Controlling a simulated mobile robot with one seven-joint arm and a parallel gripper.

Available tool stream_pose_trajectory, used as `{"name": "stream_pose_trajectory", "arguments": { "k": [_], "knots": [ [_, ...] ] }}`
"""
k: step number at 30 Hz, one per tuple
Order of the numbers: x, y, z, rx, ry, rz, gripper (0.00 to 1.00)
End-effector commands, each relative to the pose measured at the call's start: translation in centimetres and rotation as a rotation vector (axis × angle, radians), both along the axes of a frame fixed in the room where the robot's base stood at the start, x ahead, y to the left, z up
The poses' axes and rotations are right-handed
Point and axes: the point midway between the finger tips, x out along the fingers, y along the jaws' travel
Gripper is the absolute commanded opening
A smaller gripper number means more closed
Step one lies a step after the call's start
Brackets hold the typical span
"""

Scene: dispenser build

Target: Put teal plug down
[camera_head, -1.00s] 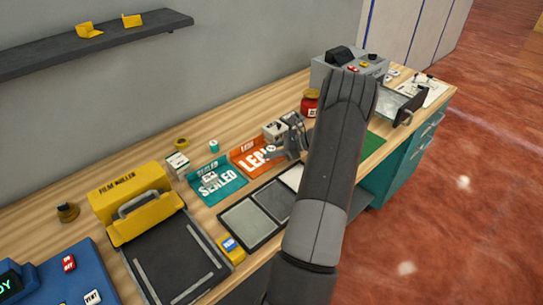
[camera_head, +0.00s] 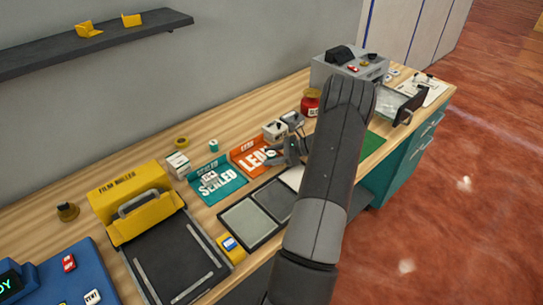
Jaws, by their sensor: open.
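A small teal cylinder with a pale top (camera_head: 213,146) stands on the bench behind the teal SEALED tray (camera_head: 226,187); it looks like the teal plug. My gripper (camera_head: 272,157) is open over the right side of the orange LEAKS tray (camera_head: 243,153), to the right of the teal cylinder and apart from it. A small pale thing shows near the fingertips, too small to identify. My arm covers the bench right of the gripper.
Small grey-white boxes (camera_head: 275,130) and a red jar (camera_head: 311,101) stand behind the gripper. A dark panel with grey pads (camera_head: 247,222) lies in front of the trays. The yellow film machine (camera_head: 131,203) is at left. Bare wood lies behind the trays.

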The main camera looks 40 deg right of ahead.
Motion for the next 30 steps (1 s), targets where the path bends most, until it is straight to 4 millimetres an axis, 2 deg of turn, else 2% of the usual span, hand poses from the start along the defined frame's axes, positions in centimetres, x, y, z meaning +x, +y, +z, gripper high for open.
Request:
{"name": "stream_pose_trajectory", "arguments": {
  "k": [5,15,21,30],
  "knots": [
    [-0.5,-0.5,0.6,-0.002,0.000,-0.001,0.54],
    [-5.1,-5.1,3.2,-0.003,0.000,-0.003,0.54],
    [-7.1,-7.1,4.4,-0.001,-0.001,-0.002,0.54],
    [-7.8,-7.7,5.0,-0.003,0.000,0.004,0.54]
  ]
}}
